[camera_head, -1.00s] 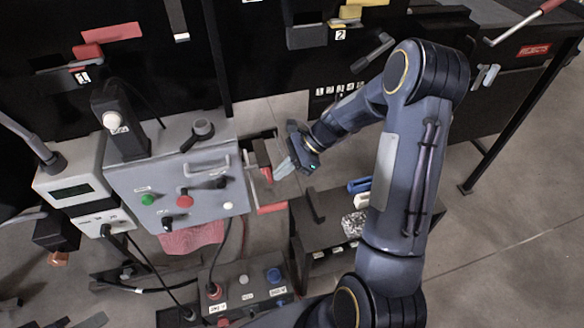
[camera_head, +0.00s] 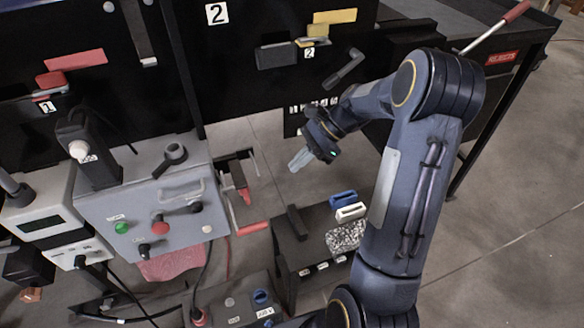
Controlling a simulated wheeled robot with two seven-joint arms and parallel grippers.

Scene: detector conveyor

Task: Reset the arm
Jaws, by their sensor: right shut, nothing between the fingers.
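My right arm comes in from the lower right and bends back at its elbow toward the middle. My right gripper (camera_head: 300,160) is shut and empty. It hangs in the air, in the picture just right of the red-handled lever mechanism (camera_head: 240,200) and above the dark block stand (camera_head: 290,262). My left gripper is not in view.
A grey control box (camera_head: 160,210) with a green, a red and black knobs stands at left. Blue and white pieces (camera_head: 350,212) and a speckled pad (camera_head: 346,236) lie on the dark stand. A black panel numbered 2 (camera_head: 216,14) rises behind. A table marked REJECTS (camera_head: 502,58) is at right.

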